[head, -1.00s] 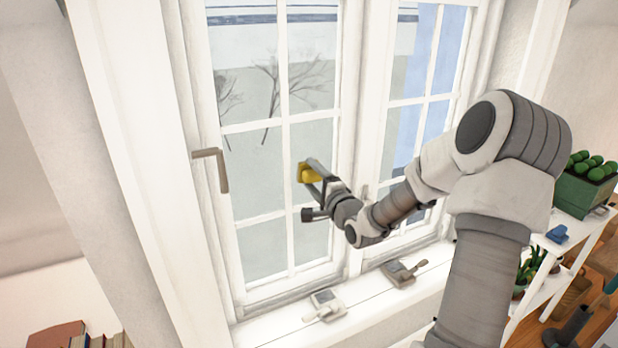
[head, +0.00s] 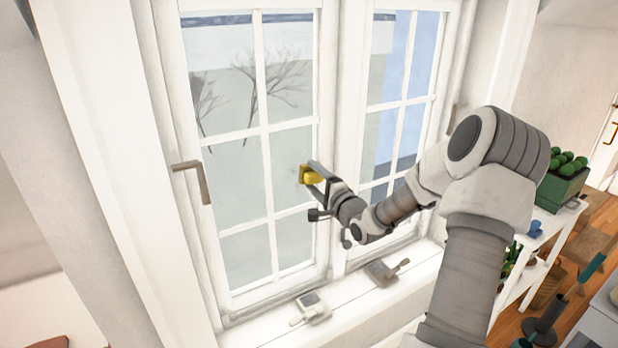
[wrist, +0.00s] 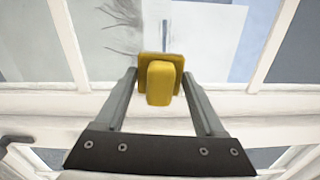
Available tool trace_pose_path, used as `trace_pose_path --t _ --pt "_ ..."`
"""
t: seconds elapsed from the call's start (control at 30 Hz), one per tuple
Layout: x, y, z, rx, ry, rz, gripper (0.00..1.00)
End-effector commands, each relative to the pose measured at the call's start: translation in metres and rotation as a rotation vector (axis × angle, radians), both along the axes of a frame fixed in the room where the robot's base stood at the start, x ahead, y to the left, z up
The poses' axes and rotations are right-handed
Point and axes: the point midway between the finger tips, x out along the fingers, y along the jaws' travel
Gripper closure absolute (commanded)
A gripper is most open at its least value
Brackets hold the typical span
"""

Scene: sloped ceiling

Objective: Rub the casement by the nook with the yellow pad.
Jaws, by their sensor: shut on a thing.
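My gripper (head: 318,178) is shut on the yellow pad (head: 307,174), which sits between the fingertips. In the wrist view the pad (wrist: 160,83) shows as a wide plate with a raised grip block, with the glass behind it. The casement window (head: 268,128) has two white-framed leaves with glazing bars. In the head view the pad lies in front of the right edge of the left leaf, near the middle frame. I cannot tell if it touches the glass. A lever handle (head: 191,181) is on the left leaf's left side.
Two small grey objects, a left one (head: 312,308) and a right one (head: 382,273), are on the white sill (head: 340,300) below. A green planter (head: 560,188) stands on a white shelf (head: 548,226) at right.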

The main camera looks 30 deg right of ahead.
Motion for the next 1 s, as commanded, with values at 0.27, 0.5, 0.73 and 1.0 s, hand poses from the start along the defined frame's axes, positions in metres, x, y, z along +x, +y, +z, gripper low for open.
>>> trace_pose_path --t 0.27,0.5,0.73,1.0 --pt "0.000 0.017 -0.001 0.001 0.002 0.004 0.73" --pt "0.001 0.035 0.000 0.002 0.001 0.003 0.73" --pt "0.002 0.042 0.000 0.001 -0.002 0.007 0.73" --pt "0.000 0.065 0.000 0.000 -0.001 0.009 0.73"
